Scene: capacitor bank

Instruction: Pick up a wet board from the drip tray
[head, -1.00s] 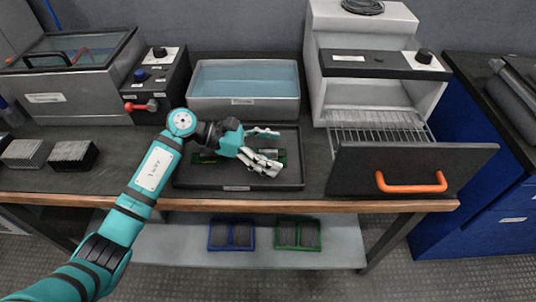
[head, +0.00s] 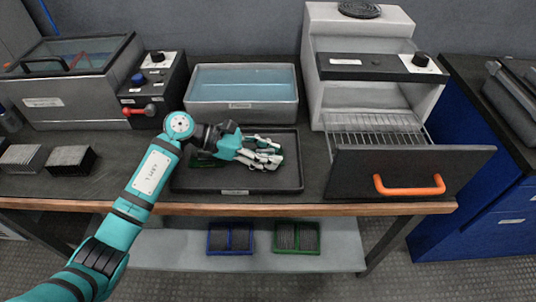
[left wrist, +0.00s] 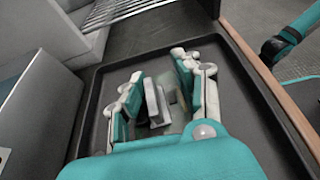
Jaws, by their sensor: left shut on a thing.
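The black drip tray (head: 285,183) lies on the bench and also shows in the left wrist view (left wrist: 235,75). My left gripper (head: 268,153) is low over the tray's right half, its fingers closed together on a board. That board is mostly hidden by the fingers; a narrow pale piece between them in the left wrist view (left wrist: 156,102) appears to be part of it. I cannot tell whether it is clear of the tray floor. My right gripper is not in view.
A water-filled basin (head: 243,108) stands just behind the tray. To the right, an oven has its rack (head: 375,128) out and its door (head: 355,170) open, close to the tray. Dark blocks (head: 70,160) sit at left. Blue and green racks are on the shelf below.

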